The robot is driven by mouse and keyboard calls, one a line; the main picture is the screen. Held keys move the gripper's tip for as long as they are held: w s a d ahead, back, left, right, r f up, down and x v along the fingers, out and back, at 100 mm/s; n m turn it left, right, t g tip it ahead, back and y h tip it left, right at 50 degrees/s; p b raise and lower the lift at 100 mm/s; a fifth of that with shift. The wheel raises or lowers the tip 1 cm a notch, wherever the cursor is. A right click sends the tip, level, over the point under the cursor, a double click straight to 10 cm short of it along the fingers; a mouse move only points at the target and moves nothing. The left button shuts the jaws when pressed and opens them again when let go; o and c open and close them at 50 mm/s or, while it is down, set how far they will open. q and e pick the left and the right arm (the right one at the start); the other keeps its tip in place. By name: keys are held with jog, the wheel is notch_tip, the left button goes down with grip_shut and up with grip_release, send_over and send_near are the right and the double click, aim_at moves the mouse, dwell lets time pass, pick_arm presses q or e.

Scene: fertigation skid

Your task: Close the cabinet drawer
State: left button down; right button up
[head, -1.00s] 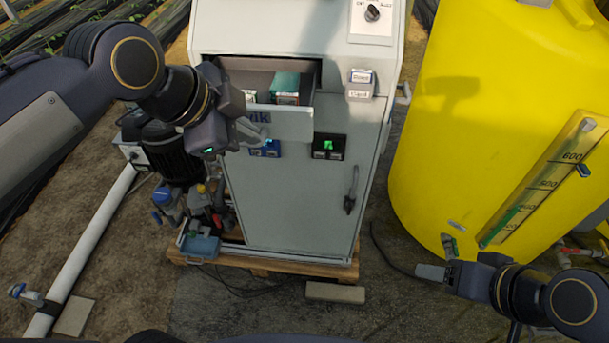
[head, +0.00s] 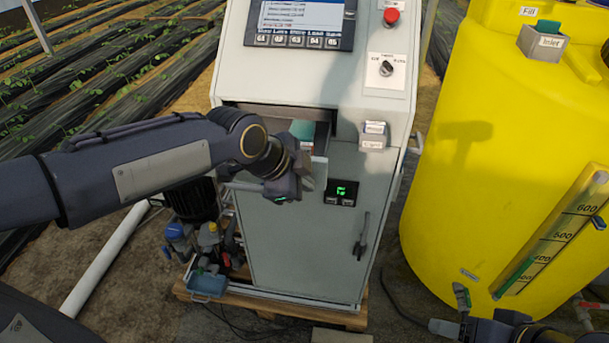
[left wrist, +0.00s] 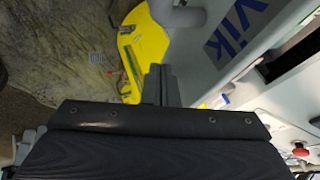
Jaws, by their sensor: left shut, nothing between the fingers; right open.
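The grey cabinet (head: 306,235) stands in the middle of the head view. Its drawer (head: 320,172) is pulled out below the control panel, with a teal box (head: 303,130) inside. My left gripper (head: 308,178) is shut and empty, at the drawer front, and my arm covers much of it. My right gripper (head: 452,312) is open and empty, low in front of the yellow tank.
The yellow tank (head: 500,150) stands right of the cabinet. A pump and valves (head: 205,250) sit at its lower left, by a white pipe (head: 105,260). A small holder (head: 374,135) and a door handle (head: 361,236) stick out from the cabinet front.

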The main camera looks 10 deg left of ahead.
pick_arm(q)
jog(key=shift+w, duration=0.3)
